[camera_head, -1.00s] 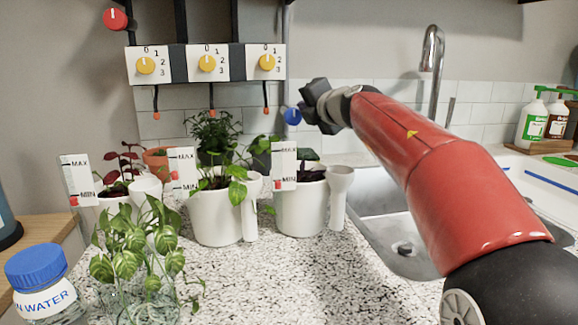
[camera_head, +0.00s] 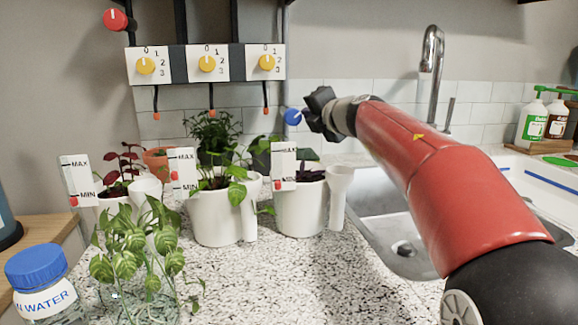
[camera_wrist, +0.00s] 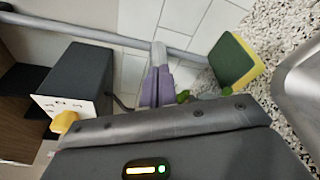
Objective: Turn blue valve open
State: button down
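My gripper (camera_head: 317,112) is dark and sits just right of the valve in the head view. I cannot tell whether it touches the knob.
A control panel (camera_head: 207,63) with yellow knobs hangs on the wall at left, with a red knob (camera_head: 115,20) above. White pots (camera_head: 215,222) with plants stand below the valve. The faucet (camera_head: 432,60) and sink (camera_head: 372,215) are at right. A green-yellow sponge (camera_wrist: 232,62) shows in the wrist view.

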jog(key=shift+f, duration=0.45)
dwell(0.3)
jog(key=v, duration=0.6)
jog(key=shift+a+f+b, duration=0.15)
jog(key=shift+f+b, duration=0.1)
jog(key=shift+b, duration=0.05)
jog(key=shift+s, duration=0.15)
